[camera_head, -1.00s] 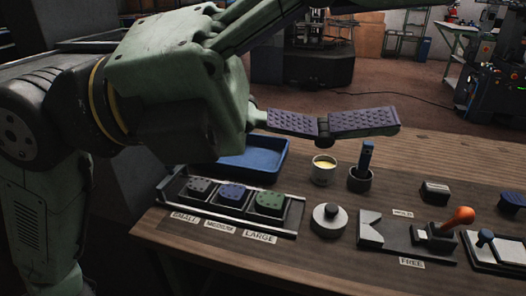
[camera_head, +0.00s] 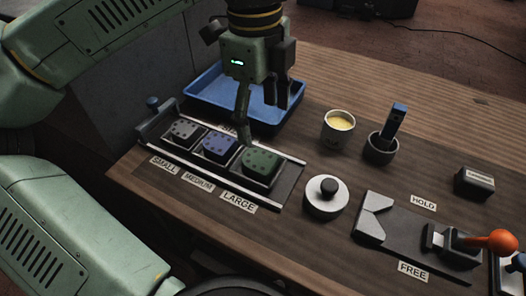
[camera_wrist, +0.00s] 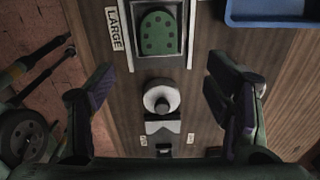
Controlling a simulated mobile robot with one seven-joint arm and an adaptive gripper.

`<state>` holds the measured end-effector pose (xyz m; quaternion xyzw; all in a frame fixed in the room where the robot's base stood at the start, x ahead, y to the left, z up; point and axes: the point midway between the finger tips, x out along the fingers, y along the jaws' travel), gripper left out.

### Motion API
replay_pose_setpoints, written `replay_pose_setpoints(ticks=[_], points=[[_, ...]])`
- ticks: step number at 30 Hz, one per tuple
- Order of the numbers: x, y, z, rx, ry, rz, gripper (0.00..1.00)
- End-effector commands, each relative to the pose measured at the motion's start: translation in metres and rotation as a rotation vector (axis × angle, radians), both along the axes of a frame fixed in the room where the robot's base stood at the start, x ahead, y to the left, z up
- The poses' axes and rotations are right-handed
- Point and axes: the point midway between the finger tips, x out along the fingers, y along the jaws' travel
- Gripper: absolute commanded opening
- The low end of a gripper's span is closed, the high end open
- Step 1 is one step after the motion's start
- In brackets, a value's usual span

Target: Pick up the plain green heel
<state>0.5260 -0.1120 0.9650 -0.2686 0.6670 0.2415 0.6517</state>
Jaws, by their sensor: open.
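The green heel (camera_head: 261,162) lies in the slot labelled LARGE, at the right end of the heel rack (camera_head: 291,182). Dark dots show on its top. In the wrist view the green heel (camera_wrist: 158,33) is at the top middle, beyond the fingertips. My gripper (camera_head: 264,118) points down, open and empty, above the table near the heel and the blue tray. One finger appears close to the heel's back edge in the head view; I cannot tell the exact height gap. In the wrist view my gripper (camera_wrist: 162,68) has its fingers spread wide.
A grey heel (camera_head: 184,131) and a blue heel (camera_head: 219,146) sit in the SMALL and MEDIUM slots. A blue tray (camera_head: 196,85) is behind. A round knobbed weight (camera_head: 326,196), a cup (camera_head: 338,130), a holder (camera_head: 381,149) and an orange-handled clamp (camera_head: 490,241) stand to the right.

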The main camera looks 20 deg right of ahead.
Motion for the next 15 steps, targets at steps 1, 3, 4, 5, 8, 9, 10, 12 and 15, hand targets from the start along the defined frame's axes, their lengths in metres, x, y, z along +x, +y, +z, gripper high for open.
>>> replay_pose_setpoints(ticks=[1,3,4,5,8,9,10,12,15], points=[[0.002,0.004,-0.001,0.025,-0.004,0.025,0.72],[0.004,0.007,-0.005,0.045,-0.005,0.042,0.72],[0.004,0.008,-0.008,0.049,-0.004,0.046,0.72],[0.004,0.008,-0.012,0.050,-0.002,0.048,0.72],[0.004,0.008,-0.028,0.048,-0.001,0.045,0.72],[0.003,0.008,-0.034,0.047,-0.002,0.044,0.72],[0.004,0.008,-0.039,0.047,-0.002,0.045,0.72],[0.004,0.007,-0.048,0.047,-0.003,0.045,0.72],[0.004,0.007,-0.056,0.046,-0.004,0.044,0.72]])
